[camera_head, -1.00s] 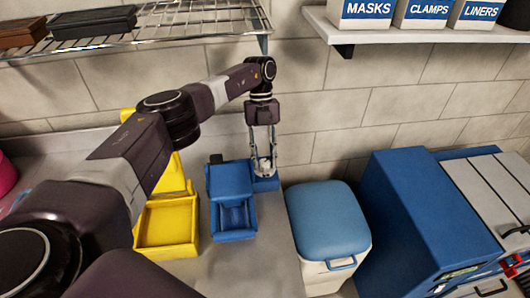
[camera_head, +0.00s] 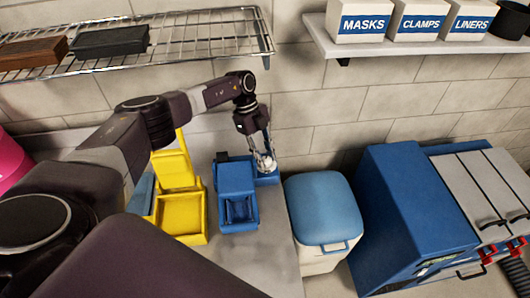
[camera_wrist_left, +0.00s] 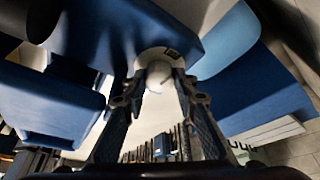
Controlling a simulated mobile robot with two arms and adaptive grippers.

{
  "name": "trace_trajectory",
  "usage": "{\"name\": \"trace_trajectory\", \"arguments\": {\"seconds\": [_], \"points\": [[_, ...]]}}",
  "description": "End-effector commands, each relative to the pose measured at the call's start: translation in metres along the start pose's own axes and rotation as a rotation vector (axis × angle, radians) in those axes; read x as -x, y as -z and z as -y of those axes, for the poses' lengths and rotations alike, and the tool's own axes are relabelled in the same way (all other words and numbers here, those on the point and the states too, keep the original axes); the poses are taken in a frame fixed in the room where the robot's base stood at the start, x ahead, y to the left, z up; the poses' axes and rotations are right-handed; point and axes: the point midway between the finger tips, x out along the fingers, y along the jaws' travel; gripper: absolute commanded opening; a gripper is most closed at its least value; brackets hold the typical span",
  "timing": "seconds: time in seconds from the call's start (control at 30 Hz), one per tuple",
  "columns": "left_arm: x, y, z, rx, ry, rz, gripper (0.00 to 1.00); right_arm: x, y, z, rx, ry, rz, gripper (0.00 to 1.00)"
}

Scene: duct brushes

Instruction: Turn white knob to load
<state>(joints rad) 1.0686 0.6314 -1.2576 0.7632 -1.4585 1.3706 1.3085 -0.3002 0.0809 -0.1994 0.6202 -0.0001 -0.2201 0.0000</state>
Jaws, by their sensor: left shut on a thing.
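The white knob (camera_wrist_left: 158,72) sits between the fingertips of my left gripper (camera_wrist_left: 160,85) in the left wrist view. A small dark mark shows on the white disc around it. The knob is on the blue device (camera_head: 267,179), at the back of the counter against the wall. In the head view my left gripper (camera_head: 262,158) points down and is shut on the knob, which it partly hides. The gripper leans slightly. The wording on the device cannot be read. My right gripper is not in view.
A blue bin (camera_head: 238,205) and a yellow bin (camera_head: 182,215) stand left of the device. A white container with a blue lid (camera_head: 322,205) and a large blue machine (camera_head: 405,210) stand to the right. A wire shelf (camera_head: 190,35) and a white shelf with labelled boxes (camera_head: 420,45) hang above.

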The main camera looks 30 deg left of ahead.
Motion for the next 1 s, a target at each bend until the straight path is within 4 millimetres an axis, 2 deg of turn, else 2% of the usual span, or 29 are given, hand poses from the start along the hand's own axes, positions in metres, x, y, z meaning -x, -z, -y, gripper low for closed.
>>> {"name": "trace_trajectory", "arguments": {"seconds": [0.47, 0.5, 0.57, 1.0], "points": [[-0.0014, 0.0001, -0.0009, 0.013, 0.003, 0.000, 0.02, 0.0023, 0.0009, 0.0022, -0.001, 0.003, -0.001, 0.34], [-0.0014, 0.0001, -0.0009, 0.013, 0.003, 0.000, 0.28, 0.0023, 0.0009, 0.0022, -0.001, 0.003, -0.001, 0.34], [-0.0014, 0.0001, -0.0009, 0.013, 0.003, 0.000, 0.34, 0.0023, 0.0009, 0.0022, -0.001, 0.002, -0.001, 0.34], [-0.0005, 0.0001, -0.0003, 0.012, 0.004, 0.000, 0.34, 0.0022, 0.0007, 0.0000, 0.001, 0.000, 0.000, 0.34]]}}
